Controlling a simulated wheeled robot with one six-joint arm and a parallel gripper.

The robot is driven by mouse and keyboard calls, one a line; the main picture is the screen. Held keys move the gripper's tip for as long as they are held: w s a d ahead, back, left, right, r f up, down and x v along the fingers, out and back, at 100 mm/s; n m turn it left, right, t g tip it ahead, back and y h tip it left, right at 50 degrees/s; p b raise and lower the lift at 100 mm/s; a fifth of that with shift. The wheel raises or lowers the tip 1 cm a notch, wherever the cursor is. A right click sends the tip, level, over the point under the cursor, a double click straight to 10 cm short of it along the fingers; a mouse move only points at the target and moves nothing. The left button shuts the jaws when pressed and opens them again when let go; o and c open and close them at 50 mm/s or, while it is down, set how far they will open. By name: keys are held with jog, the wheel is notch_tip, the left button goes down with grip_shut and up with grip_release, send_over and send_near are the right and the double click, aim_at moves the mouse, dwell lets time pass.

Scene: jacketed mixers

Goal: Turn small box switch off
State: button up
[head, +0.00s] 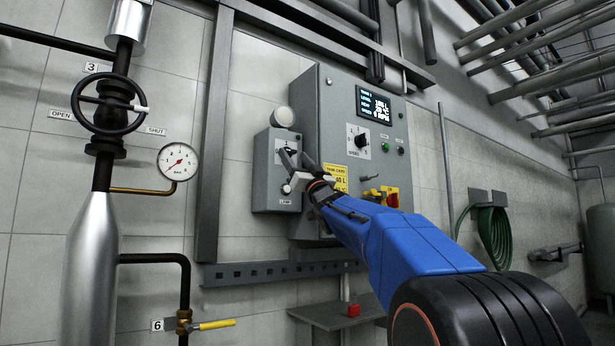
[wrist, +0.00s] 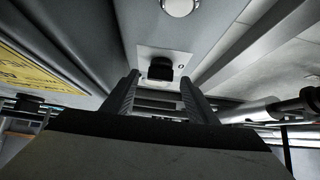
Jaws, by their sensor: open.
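The small grey box (head: 264,170) is mounted on the left side of the larger grey cabinet (head: 340,120). My gripper (head: 296,160) is in front of its face and hides most of its switch in the head view. In the wrist view, the box's black switch knob (wrist: 160,69) sits on a pale plate (wrist: 181,63), with a mark like "0" at its right. My gripper (wrist: 160,88) is open, its two fingers at either side below the knob in the picture. I cannot tell whether they touch it.
A round pale lamp (head: 282,116) tops the small box. The cabinet carries a display (head: 373,104), a speed knob (head: 360,140) and a red-yellow switch (head: 391,196). A gauge (head: 178,161) and a handwheel valve (head: 108,104) stand left. A shelf (head: 325,316) lies below.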

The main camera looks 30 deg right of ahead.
jog(key=v, duration=1.6)
jog(key=shift+s+f, duration=0.1)
jog(key=s+a+f+m+g+h, duration=0.1)
jog(key=a+f+m+g+h, duration=0.2)
jog(key=f, duration=0.8)
jog(key=s+a+f+g+h, duration=0.15)
jog(key=f+g, duration=0.35)
jog(key=f, duration=0.7)
jog(key=s+a+f+m+g+h, duration=0.1)
jog(key=s+a+f+m+g, duration=0.2)
jog(key=f, duration=0.8)
jog(key=s+a+f+n+g+y, duration=0.1)
jog(key=s+a+f+g, duration=0.2)
jog(key=s+f, duration=0.4)
jog(key=s+a+f+n+g+y, duration=0.1)
jog(key=s+a+f+n+g, duration=0.1)
jog(key=s+a+f+g, duration=0.2)
jog(key=s+a+f+n+g+y, duration=0.2)
jog(key=s+a+f+g, duration=0.2)
jog(key=s+f, duration=0.6)
notch_tip(320, 180, down, 7)
jog(key=shift+s+a+r, duration=0.2)
jog(key=shift+s+a, duration=0.2)
